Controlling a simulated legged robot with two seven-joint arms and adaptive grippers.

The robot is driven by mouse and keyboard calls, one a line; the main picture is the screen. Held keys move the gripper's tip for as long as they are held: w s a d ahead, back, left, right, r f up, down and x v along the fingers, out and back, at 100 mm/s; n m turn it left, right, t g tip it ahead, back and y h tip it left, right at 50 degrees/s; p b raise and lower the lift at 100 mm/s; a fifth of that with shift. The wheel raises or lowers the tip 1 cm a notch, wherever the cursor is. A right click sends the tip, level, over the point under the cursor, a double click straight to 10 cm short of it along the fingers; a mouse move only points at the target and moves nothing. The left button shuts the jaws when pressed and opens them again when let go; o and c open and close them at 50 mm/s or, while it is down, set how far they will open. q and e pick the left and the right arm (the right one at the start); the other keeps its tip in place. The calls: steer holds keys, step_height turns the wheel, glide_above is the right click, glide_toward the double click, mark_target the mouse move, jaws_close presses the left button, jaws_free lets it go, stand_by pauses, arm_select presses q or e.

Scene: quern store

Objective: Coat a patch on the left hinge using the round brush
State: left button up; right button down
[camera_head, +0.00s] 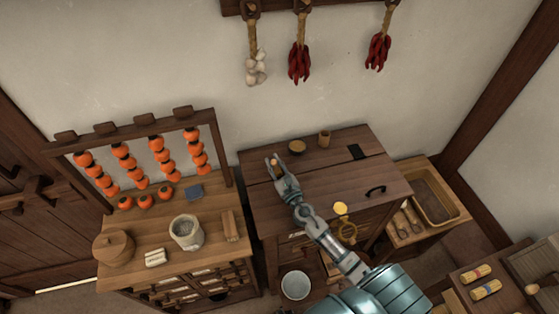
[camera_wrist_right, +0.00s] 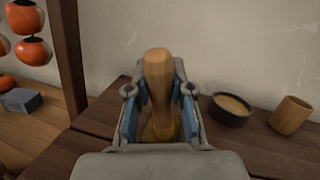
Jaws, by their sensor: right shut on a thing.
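My right gripper (camera_head: 274,166) is over the back left of the wooden chest lid (camera_head: 330,184). It is shut on the round brush (camera_wrist_right: 158,75), whose rounded wooden handle points up between the blue-padded fingers. The lower, amber-coloured part of the brush is partly hidden by the gripper, and I cannot tell whether it touches the lid. A black plate (camera_head: 357,151) that looks like a hinge lies at the lid's back right. The left hinge cannot be made out; my right gripper covers that area. My left gripper is not in view.
A persimmon rack (camera_head: 140,154) stands on the left table.

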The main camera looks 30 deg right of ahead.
steer(key=shift+w+a, duration=0.2)
steer(key=shift+a, duration=0.65)
steer(key=shift+w+a, duration=0.2)
steer(key=shift+a, duration=0.65)
steer(key=shift+p, duration=0.3)
step_height(320, 180, up, 6)
steer(key=p, duration=0.5)
step_height(320, 180, up, 3)
steer(key=shift+f, duration=0.1)
